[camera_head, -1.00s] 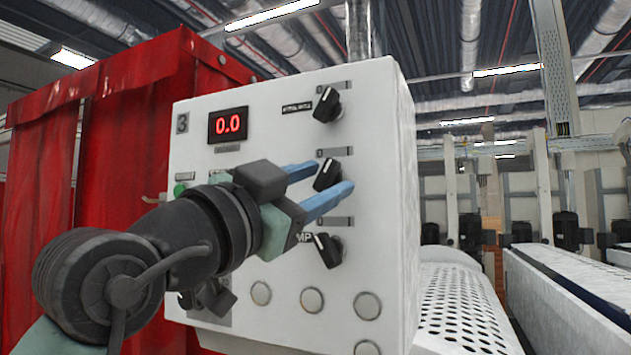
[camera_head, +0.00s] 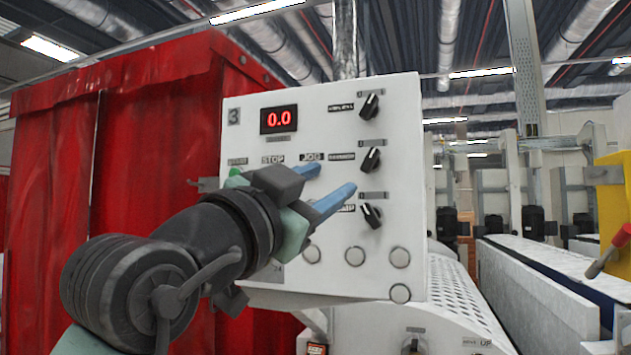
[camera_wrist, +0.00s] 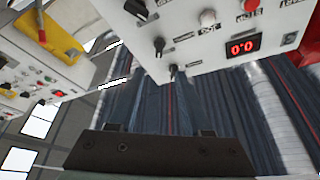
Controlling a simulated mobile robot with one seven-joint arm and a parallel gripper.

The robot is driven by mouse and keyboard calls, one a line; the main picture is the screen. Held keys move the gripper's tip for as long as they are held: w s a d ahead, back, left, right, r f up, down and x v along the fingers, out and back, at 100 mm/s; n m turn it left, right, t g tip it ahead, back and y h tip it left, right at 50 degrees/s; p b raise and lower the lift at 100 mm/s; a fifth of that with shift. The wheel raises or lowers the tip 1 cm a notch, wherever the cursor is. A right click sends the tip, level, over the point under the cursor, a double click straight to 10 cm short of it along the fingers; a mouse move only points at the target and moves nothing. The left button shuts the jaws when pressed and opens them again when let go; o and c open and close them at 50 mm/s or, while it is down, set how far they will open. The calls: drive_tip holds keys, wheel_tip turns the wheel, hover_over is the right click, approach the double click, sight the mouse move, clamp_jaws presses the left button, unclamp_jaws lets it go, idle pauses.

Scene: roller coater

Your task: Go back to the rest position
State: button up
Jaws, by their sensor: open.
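My gripper (camera_head: 338,185) is open, its two blue fingers apart with nothing between them. In the head view it stands in front of the white control panel (camera_head: 330,275) and covers part of its left and lower face. The panel carries a red "0.0" display (camera_head: 279,119) and three black knobs on the right: the top knob (camera_head: 370,105), the middle knob (camera_head: 371,159) and the bottom knob (camera_head: 371,215). I see no contact between the fingers and a knob. The wrist view shows the panel (camera_wrist: 185,45) upside down, with its display (camera_wrist: 243,46) and knobs.
A red curtain (camera_head: 120,130) hangs at the left. A perforated cover (camera_head: 455,290) lies below and right of the panel. A yellow part with a red-handled lever (camera_head: 608,250) stands at the far right. Long machine beds (camera_head: 530,275) run behind.

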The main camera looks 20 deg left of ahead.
drive_tip(key=shift+w+d, duration=0.1)
drive_tip(key=shift+w, duration=0.1)
drive_tip(key=s+d+f+n+t, duration=0.3)
drive_tip(key=s+d, duration=0.2)
drive_tip(key=d, duration=0.5)
drive_tip(key=s+d+f+n+t+y, duration=0.2)
drive_tip(key=s+n+y, duration=0.3)
drive_tip(key=s, duration=0.5)
drive_tip(key=shift+s+d+f+n+t+b, duration=0.15)
drive_tip(key=shift+d+n+t+b, duration=0.2)
drive_tip(key=shift+n+t, duration=0.3)
